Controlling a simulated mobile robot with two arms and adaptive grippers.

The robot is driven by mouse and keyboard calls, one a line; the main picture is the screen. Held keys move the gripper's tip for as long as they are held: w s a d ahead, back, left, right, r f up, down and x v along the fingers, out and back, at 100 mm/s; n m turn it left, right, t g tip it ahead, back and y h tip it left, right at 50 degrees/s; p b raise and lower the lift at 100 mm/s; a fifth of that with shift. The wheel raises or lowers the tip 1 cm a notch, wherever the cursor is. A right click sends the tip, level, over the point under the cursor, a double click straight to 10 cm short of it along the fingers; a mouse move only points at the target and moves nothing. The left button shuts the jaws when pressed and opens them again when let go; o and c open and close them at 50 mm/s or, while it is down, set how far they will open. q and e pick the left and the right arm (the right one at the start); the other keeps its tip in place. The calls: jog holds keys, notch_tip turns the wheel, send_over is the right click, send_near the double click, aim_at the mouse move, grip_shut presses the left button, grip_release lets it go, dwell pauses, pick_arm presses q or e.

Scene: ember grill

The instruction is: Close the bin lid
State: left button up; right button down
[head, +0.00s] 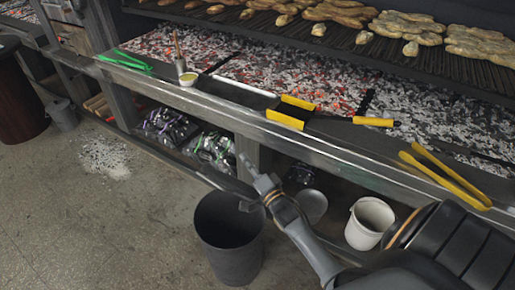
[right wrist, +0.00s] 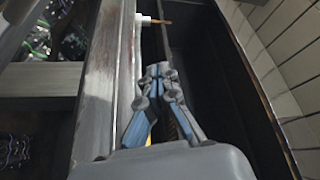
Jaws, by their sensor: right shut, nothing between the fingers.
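The dark grey bin (head: 232,262) stands on the floor in front of the grill counter, its mouth open and its inside dark. My right gripper (head: 246,161) reaches in from the lower right, above and behind the bin's right rim. I cannot tell whether it touches the flat piece. In the right wrist view its fingers (right wrist: 160,70) are together and empty. My left gripper is in neither view.
The counter edge (head: 330,155) runs behind the bin. A white bucket (head: 369,222) stands right of the bin. The floor (head: 100,220) at left is mostly clear.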

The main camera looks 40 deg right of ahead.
aim_at(226, 189)
jog(key=s+a+f+n+b, duration=0.1)
jog(key=a+f, duration=0.1)
jog(key=a, duration=0.1)
jog(key=s+a+f+n+y+b, duration=0.1)
jog(key=a+f+b, duration=0.1)
jog(key=a, duration=0.1)
jog(key=s+a+f+n+t+b, duration=0.1)
jog(key=a+f+b, duration=0.1)
jog(key=shift+a+f+n, duration=0.3)
jog(key=shift+a+n, duration=0.1)
pick_arm(q)
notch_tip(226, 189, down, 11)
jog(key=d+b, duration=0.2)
jog(key=b, duration=0.3)
pick_arm(e)
jog(key=s+a+f+n+y, duration=0.1)
jog(key=s+a+f+n, duration=0.1)
jog(key=a+f, duration=0.3)
jog(key=shift+a+n+t+y, duration=0.4)
jog(key=shift+a+n, duration=0.1)
jog(key=shift+n, duration=0.4)
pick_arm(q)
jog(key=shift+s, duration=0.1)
